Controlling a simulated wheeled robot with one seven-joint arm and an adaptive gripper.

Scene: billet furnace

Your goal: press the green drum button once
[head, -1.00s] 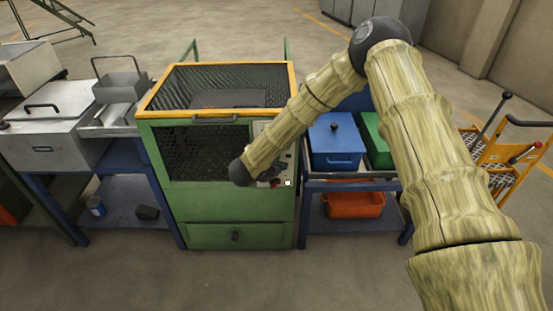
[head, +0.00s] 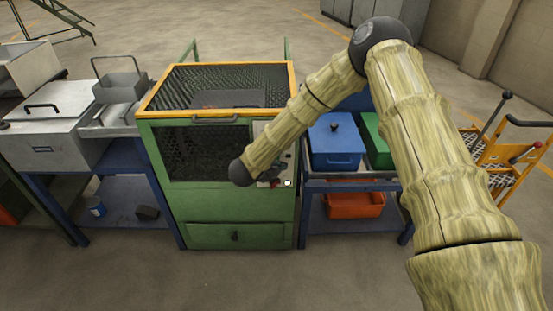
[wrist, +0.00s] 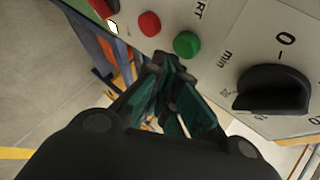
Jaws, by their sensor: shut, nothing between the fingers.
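The green drum button (wrist: 187,44) is a round button on a pale control panel in the wrist view, beside a red button (wrist: 149,23). My gripper (wrist: 165,62) is shut and empty, with dark teal fingers. Its tips appear just below and left of the green button in that view; I cannot tell whether they touch the panel. In the head view my gripper (head: 274,181) is small and partly hidden by my arm, in front of the control panel (head: 291,160) on the green machine (head: 230,207). The green button cannot be made out there.
A black rotary knob (wrist: 275,90) sits right of the green button. A small white lit square (head: 287,183) is on the panel's lower part. A blue lidded box (head: 334,143) stands on the right table, with an orange bin (head: 355,205) below. A grey box (head: 47,130) stands left.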

